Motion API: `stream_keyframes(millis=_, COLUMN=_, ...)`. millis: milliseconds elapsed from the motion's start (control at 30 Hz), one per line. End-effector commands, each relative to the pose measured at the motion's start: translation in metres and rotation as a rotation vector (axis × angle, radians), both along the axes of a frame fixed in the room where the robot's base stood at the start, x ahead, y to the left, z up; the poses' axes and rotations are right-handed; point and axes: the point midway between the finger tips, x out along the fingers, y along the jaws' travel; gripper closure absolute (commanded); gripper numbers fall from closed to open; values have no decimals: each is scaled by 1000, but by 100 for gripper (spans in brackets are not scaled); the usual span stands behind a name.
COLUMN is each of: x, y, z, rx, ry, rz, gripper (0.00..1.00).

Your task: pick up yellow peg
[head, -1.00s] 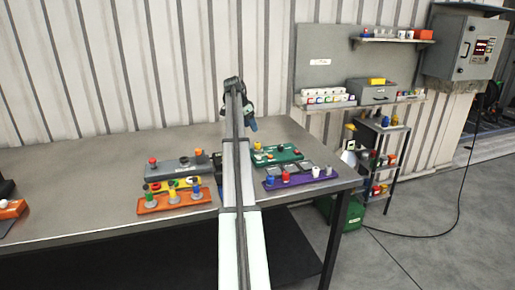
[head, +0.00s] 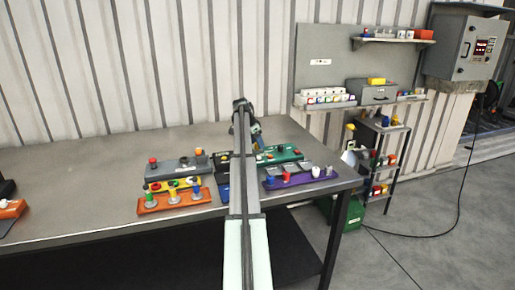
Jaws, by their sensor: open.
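A yellow peg (head: 172,187) stands in the middle of the orange board (head: 190,201), between a green one and a blue one. My gripper (head: 258,143) is open, low over the left part of the green board (head: 292,153). It and my arm hide that end of the board, so I cannot tell whether a yellow piece stands there. The fingertips are too small to make out clearly.
A purple board (head: 318,181) with a blue, a red and a white piece lies at the table's right edge. A yellow board (head: 182,183) lies between the grey and orange boards. A shelf rack (head: 376,160) stands right of the table (head: 90,215). The table's left middle is bare.

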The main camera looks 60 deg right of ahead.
Motion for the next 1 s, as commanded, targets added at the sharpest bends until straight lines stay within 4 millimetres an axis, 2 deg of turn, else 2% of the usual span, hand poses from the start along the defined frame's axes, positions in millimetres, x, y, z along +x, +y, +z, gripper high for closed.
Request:
stream_keyframes(millis=167, x=0, y=0, z=0, rx=0, ry=-1, rz=0, gripper=38)
stream_keyframes(millis=800, x=0, y=0, z=1, rx=-1, ry=0, rz=0, gripper=99)
stream_keyframes(millis=1000, x=0, y=0, z=1, rx=-1, ry=0, rz=0, gripper=100)
